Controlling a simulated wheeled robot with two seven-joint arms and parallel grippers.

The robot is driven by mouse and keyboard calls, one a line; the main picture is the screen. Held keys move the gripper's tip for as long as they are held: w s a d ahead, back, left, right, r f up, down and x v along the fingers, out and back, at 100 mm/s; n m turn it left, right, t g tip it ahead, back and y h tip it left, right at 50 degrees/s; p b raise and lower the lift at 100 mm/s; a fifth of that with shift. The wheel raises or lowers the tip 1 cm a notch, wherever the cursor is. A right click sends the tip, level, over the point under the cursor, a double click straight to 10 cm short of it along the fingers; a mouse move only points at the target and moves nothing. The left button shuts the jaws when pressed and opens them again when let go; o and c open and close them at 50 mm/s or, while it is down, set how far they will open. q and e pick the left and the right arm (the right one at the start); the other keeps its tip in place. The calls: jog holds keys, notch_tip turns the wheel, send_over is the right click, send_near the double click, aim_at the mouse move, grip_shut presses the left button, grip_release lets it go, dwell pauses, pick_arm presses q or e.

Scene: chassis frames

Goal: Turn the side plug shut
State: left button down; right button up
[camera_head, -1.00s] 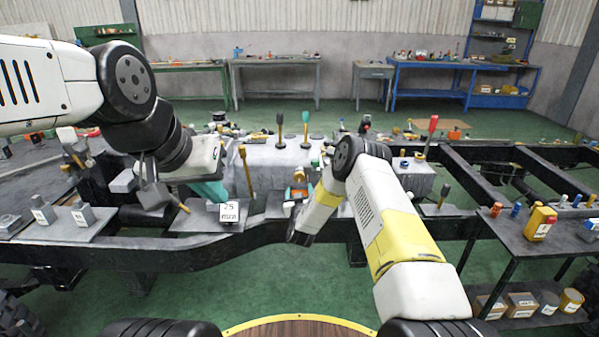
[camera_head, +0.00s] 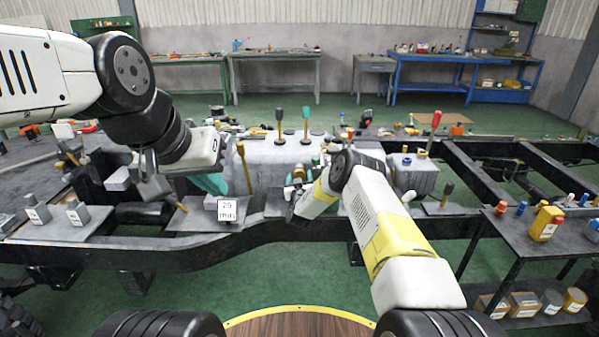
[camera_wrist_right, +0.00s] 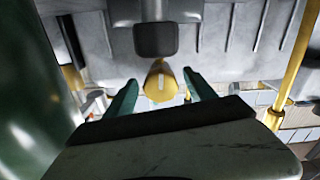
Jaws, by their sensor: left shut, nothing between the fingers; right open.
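The yellow plug (camera_wrist_right: 160,80) with a pale mark on its face shows in the right wrist view, below a dark block on a grey casting. My right gripper (camera_wrist_right: 160,77) is open, with one teal finger on each side of the plug. I cannot tell whether the fingers touch it. In the head view a small brassy part (camera_head: 299,172) shows beside my right arm, which hides most of that gripper. My left gripper (camera_head: 212,184) is shut and empty, pointing down above the left part of the chassis, near a yellow-handled lever (camera_head: 244,168).
A "25 mm" sign (camera_head: 227,210) stands on the chassis front rail. Levers with green (camera_head: 306,124) and red (camera_head: 433,130) knobs rise from the chassis. A side table (camera_head: 520,235) with small parts stands at right. Green floor is open in front.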

jog(key=shift+c, duration=0.4)
jog(key=c, duration=1.3)
jog(key=shift+m, duration=0.4)
jog(key=m, duration=0.2)
jog(key=shift+m, duration=0.4)
jog(key=m, duration=0.4)
jog(key=shift+a, duration=0.1)
jog(key=m, duration=0.9)
jog(key=shift+r, duration=0.1)
jog(key=shift+m, duration=0.3)
